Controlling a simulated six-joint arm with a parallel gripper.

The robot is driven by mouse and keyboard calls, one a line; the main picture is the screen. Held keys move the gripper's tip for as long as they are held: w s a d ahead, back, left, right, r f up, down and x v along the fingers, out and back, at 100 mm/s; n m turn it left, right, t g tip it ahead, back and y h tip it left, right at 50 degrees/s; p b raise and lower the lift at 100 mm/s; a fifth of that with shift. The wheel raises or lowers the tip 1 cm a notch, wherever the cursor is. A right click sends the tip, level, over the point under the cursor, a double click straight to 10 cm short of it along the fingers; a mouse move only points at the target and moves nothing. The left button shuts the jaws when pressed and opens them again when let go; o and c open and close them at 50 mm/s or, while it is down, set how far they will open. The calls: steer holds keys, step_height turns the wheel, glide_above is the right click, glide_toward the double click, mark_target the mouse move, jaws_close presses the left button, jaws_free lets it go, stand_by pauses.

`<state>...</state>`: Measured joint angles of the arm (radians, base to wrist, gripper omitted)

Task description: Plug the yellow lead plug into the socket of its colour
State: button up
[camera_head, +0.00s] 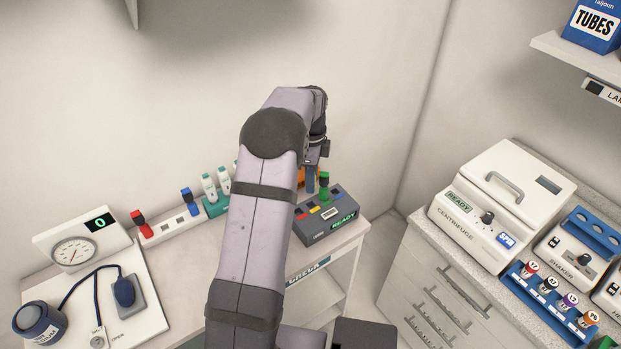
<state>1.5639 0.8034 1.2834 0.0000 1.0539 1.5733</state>
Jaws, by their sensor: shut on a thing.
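My gripper (311,180) is mostly hidden behind my own arm, just above the back of the dark socket box. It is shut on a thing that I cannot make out. The yellow lead plug does not show clearly anywhere. The socket box (318,237) stands on the white table, with red, yellow, blue and green marks on top and a lit "READY" on its front. The yellow mark (315,210) lies between the red and blue ones. A green plug (324,184) stands upright at the box's back right.
A white strip (170,230) holds a red plug (138,219) and a blue plug (187,197), with a bare place between them.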

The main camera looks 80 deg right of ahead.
steer(key=shift+d+f, duration=0.1)
steer(key=shift+f, duration=0.1)
steer(key=shift+f+b, duration=1.9)
steer(key=shift+f, duration=0.3)
steer(key=shift+f+b, duration=0.75)
steer(key=shift+f, duration=0.85)
steer(key=o, duration=1.1)
steer(key=shift+r+b, duration=1.4)
steer(key=shift+r, duration=2.3)
